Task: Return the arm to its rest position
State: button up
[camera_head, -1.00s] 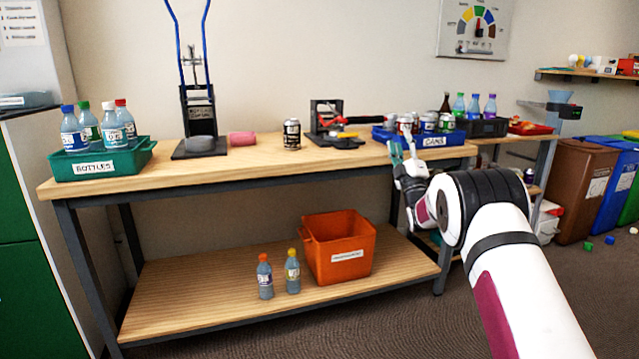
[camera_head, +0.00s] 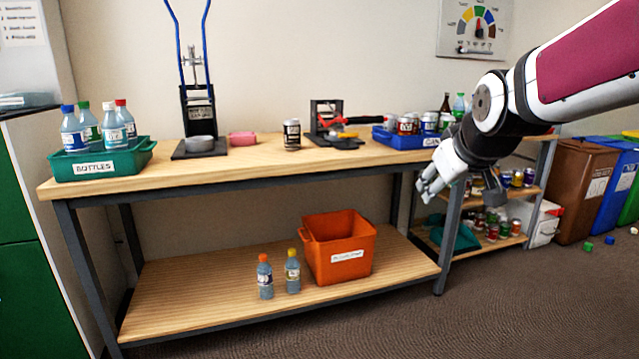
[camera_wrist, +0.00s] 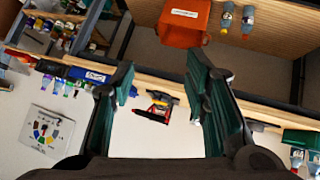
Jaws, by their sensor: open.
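My arm (camera_head: 590,55) reaches in from the upper right of the head view and bends down at the wrist. My gripper (camera_head: 428,190) hangs in front of the right part of the workbench, near the height of the bench top's front edge. In the wrist view my gripper (camera_wrist: 160,95) shows its two green-padded fingers spread wide apart with nothing between them. That view is upside down, with the bench, the orange crate and the wall behind it. My gripper touches nothing that I can see.
The workbench (camera_head: 300,165) carries a green bottle tray (camera_head: 140,160), a can crusher (camera_head: 198,110), a single can (camera_head: 291,134) and a blue cans tray (camera_head: 395,139). An orange crate (camera_head: 340,250) and two bottles stand on the lower shelf. Floor (camera_head: 480,310) in front is clear.

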jog(key=s+a+f+m+g, duration=0.1)
jog(key=s+f+g, duration=0.25)
jog(key=s, duration=0.95)
jog(key=s+a+f+m+g, duration=0.1)
jog(key=s+f+m+g, duration=0.2)
jog(key=s, duration=1.1)
jog(key=s+a+f+g, duration=0.1)
jog(key=s+f+g, duration=0.3)
jog(key=s, duration=0.9)
notch_tip(320, 180, up, 36)
jog(key=t+p, duration=0.5)
jog(key=p, duration=3)
jog(key=shift+s+y, duration=0.3)
